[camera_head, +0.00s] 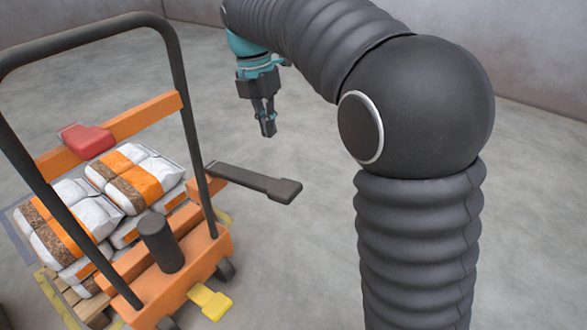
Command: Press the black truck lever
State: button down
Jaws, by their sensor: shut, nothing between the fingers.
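The black truck lever (255,181) is a flat dark bar that sticks out to the right from the orange pallet truck (190,262). Its outer end is wider and hangs over open floor. My gripper (268,132) is shut and empty, pointing down. In the picture it is above the lever, apart from it, and it appears to be beyond the lever. My arm spans the upper middle and right of the view.
The truck has a tall black handle frame (178,75), a red part (87,140), a black post (160,243) and a yellow pedal (210,302). Several pellet bags (138,172) lie behind it on a wooden pallet. The concrete floor around my gripper is clear.

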aim_at(286, 188)
jog(key=shift+s+d+r+g, duration=0.3)
jog(key=shift+s+r+g, duration=0.15)
jog(key=shift+s, duration=0.15)
jog(key=shift+f, duration=0.1)
jog(key=shift+m, duration=0.3)
jog(key=f+b, duration=0.1)
jog(key=f, duration=0.3)
jog(key=s+d+f+b, duration=0.1)
jog(key=f, duration=0.4)
jog(key=s+d+f+b, duration=0.1)
jog(key=f, duration=0.3)
jog(key=shift+d+f, duration=0.2)
jog(key=shift+f, duration=0.1)
jog(key=shift+w, duration=0.1)
